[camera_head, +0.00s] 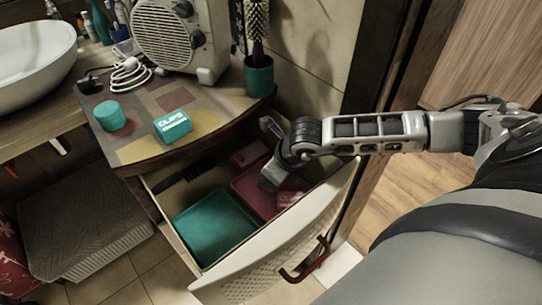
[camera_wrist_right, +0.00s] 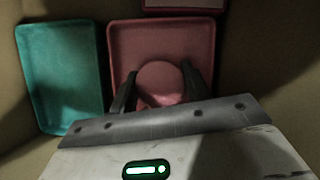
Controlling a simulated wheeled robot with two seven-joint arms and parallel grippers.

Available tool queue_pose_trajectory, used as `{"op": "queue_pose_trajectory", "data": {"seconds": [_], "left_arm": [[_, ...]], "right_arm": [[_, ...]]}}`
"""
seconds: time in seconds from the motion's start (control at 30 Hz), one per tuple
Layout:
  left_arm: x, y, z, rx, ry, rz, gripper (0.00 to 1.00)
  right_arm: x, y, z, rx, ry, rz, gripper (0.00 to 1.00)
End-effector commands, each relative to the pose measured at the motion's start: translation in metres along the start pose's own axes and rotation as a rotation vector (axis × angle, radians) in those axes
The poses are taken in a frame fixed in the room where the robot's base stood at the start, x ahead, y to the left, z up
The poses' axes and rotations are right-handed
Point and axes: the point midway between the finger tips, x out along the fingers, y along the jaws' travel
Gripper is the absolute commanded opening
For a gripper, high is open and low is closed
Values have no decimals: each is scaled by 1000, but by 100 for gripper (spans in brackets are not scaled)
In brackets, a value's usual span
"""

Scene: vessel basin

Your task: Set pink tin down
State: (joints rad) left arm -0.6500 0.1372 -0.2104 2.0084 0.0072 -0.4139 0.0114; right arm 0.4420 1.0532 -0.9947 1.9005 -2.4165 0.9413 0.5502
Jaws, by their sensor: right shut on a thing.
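The pink tin (camera_wrist_right: 162,80) is round and sits between the two dark fingers of my right gripper (camera_wrist_right: 158,88) in the right wrist view. The gripper is shut on it. The tin is over or in the pink tray (camera_wrist_right: 121,52) inside the open drawer; I cannot tell whether it touches the tray floor. In the head view my right gripper (camera_head: 272,180) reaches down into the drawer and mostly hides the tin. The pink tray (camera_head: 250,187) lies beside a teal tray (camera_head: 213,225). My left gripper is out of view.
A pink box (camera_head: 250,154) lies at the drawer's back. The drawer front (camera_head: 285,245) stands open near my forearm. On the counter above are a teal tin (camera_head: 109,116), a teal clips box (camera_head: 172,126), a heater (camera_head: 172,35) and a brush cup (camera_head: 258,76).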

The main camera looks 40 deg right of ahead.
Motion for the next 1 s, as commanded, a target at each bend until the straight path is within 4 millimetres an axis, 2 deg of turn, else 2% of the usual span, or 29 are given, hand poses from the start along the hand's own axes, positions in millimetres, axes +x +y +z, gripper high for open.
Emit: {"op": "queue_pose_trajectory", "data": {"seconds": [0.17,0.5,0.53,0.6,0.87,1.0], "left_arm": [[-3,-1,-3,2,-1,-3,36],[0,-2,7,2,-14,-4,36],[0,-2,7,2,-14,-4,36],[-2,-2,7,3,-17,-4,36],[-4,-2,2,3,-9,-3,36],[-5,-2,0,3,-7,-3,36]], "right_arm": [[18,3,-8,0,0,5,25],[23,3,-10,0,0,5,25],[23,3,-10,0,0,5,50],[22,3,-10,0,0,5,69],[21,3,-9,0,0,5,69],[14,3,-8,0,0,5,69]]}}
